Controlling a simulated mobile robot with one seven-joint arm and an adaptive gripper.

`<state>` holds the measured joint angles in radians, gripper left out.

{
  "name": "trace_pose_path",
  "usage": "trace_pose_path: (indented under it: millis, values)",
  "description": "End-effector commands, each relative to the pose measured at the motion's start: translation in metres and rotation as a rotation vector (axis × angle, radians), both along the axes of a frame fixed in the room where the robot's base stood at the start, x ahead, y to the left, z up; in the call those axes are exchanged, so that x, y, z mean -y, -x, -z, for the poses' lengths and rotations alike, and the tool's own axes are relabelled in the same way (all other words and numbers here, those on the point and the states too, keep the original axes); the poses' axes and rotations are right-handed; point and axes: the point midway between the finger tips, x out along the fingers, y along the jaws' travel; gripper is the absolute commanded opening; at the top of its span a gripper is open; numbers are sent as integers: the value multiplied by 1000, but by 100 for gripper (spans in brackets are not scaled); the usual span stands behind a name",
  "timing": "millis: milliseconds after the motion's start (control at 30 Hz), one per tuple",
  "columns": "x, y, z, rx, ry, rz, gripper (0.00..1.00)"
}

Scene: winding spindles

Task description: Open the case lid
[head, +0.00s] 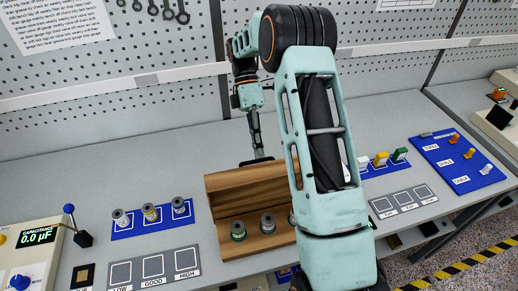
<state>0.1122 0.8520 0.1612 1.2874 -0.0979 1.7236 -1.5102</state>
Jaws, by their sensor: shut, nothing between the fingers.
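The wooden case (268,243) stands on the bench in the middle of the head view. Its lid (240,182) is raised at the back, with its brown inner face toward me. Two grey cylinders, one with a green base (238,231) and one darker (267,223), stand in the case. A dark handle (257,161) shows at the lid's top edge. My gripper (259,152) is shut and empty, pointing down at that edge by the handle; I cannot tell whether it touches. My arm hides the right part of the case and lid.
A blue mat (152,231) with several cylinders and a grey labelled tray (150,268) are left of the case. A capacitance meter (35,240) stands far left. Colored clips (381,159), a labelled tray (404,201) and a blue board (458,160) are right. A pegboard rises behind.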

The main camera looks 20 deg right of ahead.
Motion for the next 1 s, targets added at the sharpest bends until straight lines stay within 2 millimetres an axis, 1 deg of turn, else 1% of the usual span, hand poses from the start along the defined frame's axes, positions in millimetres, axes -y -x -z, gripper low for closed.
trace_pose_path:
  millis: [33, 133, 367, 767, 867, 1000]
  values:
    - [2, 4, 25, -9, 6, 2, 0]
    - [2, 4, 25, -9, 6, 2, 1]
    - [2, 4, 24, -10, 6, 3, 26]
    - [2, 1, 19, -1, 3, 2, 26]
    - [1, -3, 15, 0, 2, 2, 26]
    - [1, -14, 1, 1, 2, 2, 26]
